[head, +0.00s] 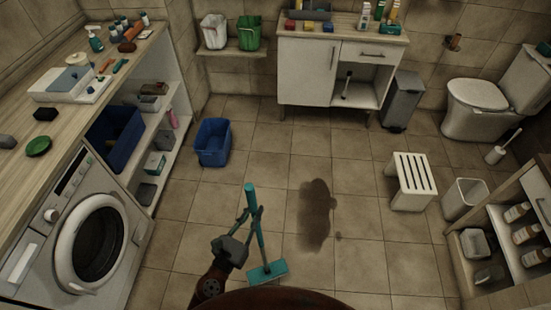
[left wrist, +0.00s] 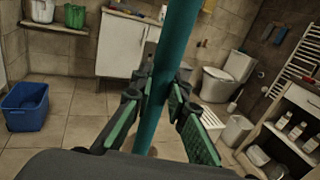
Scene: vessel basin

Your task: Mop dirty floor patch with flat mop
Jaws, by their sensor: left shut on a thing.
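The flat mop (head: 250,205) has a teal handle and a flat teal head (head: 267,272). In the head view it stands slightly tilted, its head low at the bottom centre, left of the dirt. My left gripper (head: 250,218) is shut on the handle. In the left wrist view the handle (left wrist: 174,70) runs up between the two green-padded fingers (left wrist: 160,100). The dirty floor patch (head: 316,215) is a dark brown stain on the tiles, with a small spot at its lower right. The mop head is apart from the stain. My right gripper is not in view.
A blue bucket (head: 213,142) stands on the floor at the upper left of the mop. A white slatted stool (head: 410,181) and a white bin (head: 465,198) stand right of the stain. The washing machine (head: 88,245) is at the left. The floor around the stain is clear.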

